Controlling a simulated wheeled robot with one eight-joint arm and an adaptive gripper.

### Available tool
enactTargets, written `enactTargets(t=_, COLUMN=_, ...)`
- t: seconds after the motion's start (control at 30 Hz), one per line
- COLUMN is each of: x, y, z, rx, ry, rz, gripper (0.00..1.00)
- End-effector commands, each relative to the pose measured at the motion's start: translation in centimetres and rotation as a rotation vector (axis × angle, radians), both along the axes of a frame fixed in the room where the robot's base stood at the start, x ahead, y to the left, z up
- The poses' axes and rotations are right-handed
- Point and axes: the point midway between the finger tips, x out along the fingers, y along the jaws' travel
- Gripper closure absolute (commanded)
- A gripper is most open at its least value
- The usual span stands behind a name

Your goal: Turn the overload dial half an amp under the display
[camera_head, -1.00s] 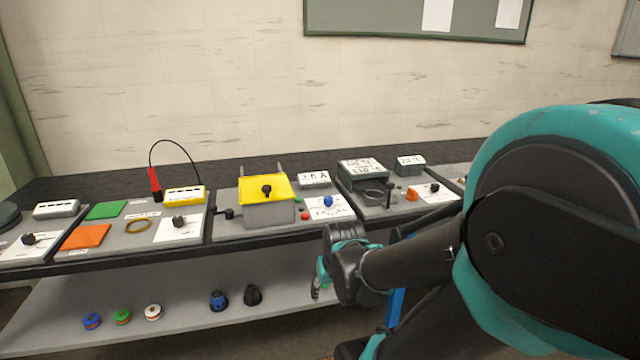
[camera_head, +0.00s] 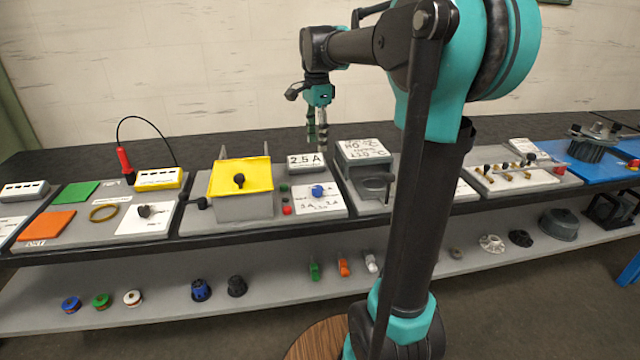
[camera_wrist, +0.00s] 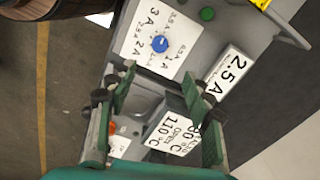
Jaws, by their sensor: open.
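The overload dial (camera_head: 318,191) is a blue knob on a white scale plate (camera_head: 333,203) with amp markings. In the wrist view the dial (camera_wrist: 159,43) sits among labels that include 1A, 2A and 3A; I cannot tell exactly where its pointer rests. The display (camera_head: 306,163), just behind it, reads 2.5 A, and it also shows in the wrist view (camera_wrist: 229,74). My gripper (camera_head: 317,145) points down, open and empty, near the display's right end and apart from the dial. In the wrist view my fingers (camera_wrist: 155,93) are spread, with the dial beyond them.
A yellow-topped box (camera_head: 240,177) with a black knob stands left of the dial. Green and red buttons (camera_head: 287,210) are close beside the plate. A grey unit (camera_head: 365,152) marked 110 °C stands to the right. My arm covers part of the bench there.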

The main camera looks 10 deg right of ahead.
Motion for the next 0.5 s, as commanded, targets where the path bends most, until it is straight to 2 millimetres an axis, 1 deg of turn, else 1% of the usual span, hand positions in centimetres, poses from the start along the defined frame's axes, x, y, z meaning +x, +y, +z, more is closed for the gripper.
enactTargets(t=0.5, x=0.0, y=0.0, z=-10.2, rx=0.000, ry=-0.001, rz=0.002, gripper=0.49)
